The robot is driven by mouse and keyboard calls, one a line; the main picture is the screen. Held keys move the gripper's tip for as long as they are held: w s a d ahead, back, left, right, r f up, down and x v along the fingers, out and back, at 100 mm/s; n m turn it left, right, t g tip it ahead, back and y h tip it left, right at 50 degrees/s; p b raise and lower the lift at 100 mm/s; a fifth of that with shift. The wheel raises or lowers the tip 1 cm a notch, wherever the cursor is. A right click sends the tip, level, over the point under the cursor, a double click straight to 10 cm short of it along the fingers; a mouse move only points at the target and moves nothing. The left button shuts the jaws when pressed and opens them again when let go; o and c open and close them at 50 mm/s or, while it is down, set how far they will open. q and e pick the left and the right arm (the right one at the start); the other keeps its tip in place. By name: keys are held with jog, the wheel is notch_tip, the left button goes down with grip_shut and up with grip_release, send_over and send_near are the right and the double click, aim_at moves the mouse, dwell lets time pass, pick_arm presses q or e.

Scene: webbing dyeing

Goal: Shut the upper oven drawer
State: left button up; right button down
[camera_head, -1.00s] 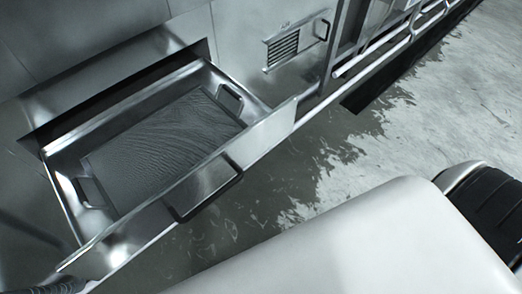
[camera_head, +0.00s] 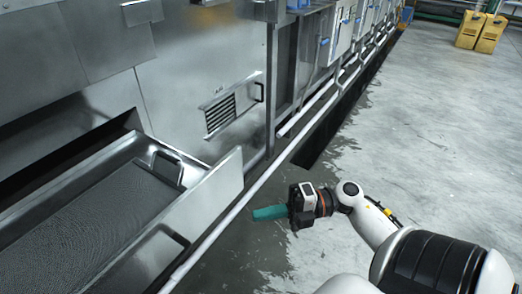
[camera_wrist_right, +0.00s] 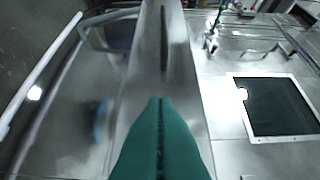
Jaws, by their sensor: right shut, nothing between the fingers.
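The upper oven drawer (camera_head: 216,198) is pulled out at the left of the head view. A dark mesh-bottomed tray (camera_head: 90,220) with side handles lies in it. The drawer's dark front handle (camera_head: 178,238) is partly in view. My right gripper (camera_head: 257,214), with teal fingers, is to the right of the drawer front, pointing left towards it. It is shut and empty, with a visible gap to the drawer in the head view. In the right wrist view the shut fingertips (camera_wrist_right: 160,100) show in front of a metal panel. My left gripper is out of view.
A vent panel (camera_head: 220,115) with a handle is on the oven wall beyond the drawer. A pale rail (camera_head: 310,112) runs along the machine's foot. Yellow boxes (camera_head: 480,32) stand far back. The floor to the right is clear.

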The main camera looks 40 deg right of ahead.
aim_at(199, 214)
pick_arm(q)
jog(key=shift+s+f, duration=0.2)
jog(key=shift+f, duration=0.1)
pick_arm(e)
jog(key=shift+w+a, duration=3.6)
jog(key=shift+w, duration=0.15)
